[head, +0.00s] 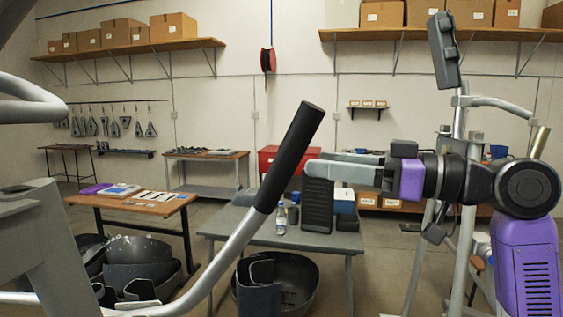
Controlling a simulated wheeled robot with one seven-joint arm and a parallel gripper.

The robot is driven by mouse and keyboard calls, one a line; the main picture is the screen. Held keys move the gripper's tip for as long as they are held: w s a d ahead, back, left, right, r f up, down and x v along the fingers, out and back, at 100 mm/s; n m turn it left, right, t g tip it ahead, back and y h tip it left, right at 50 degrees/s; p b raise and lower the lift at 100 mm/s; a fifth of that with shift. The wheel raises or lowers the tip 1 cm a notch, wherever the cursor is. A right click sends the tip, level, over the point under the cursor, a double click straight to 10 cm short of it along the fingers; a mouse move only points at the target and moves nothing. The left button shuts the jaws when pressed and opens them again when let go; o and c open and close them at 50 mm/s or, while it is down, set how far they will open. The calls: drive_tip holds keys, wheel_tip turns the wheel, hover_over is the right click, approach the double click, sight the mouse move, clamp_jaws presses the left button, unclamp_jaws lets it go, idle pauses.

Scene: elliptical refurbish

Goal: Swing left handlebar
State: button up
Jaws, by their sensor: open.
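A handlebar with a black grip (290,155) on a bent silver tube (225,255) rises from the lower left to the middle of the head view, tilted to the right. My gripper (311,165) comes in from the right, its fingers pointing left. It is open and empty. Its fingertips are just right of the black grip, with a narrow gap in the picture. I cannot tell the distance in depth. A pale curved bar (30,107) shows at the left edge, cut off by the frame.
A grey table (330,240) with a dark ribbed block (317,205) stands behind the handlebar. A wooden-topped table (120,210) is at left. Dark bins (135,258) lie on the floor. A metal post with a dark device (443,50) stands at right.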

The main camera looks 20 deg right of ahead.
sight(284, 164)
drive_tip(key=x, duration=0.2)
drive_tip(key=p+x, duration=0.1)
drive_tip(key=x, duration=0.1)
drive_tip(key=p+x, duration=0.1)
drive_tip(key=x, duration=0.1)
drive_tip(key=shift+a+f, duration=0.25)
drive_tip(key=shift+a, duration=0.1)
drive_tip(key=shift+w+a+f, duration=0.1)
drive_tip(key=shift+w+a, duration=0.3)
drive_tip(key=shift+w, duration=0.05)
clamp_jaws()
idle(0.9)
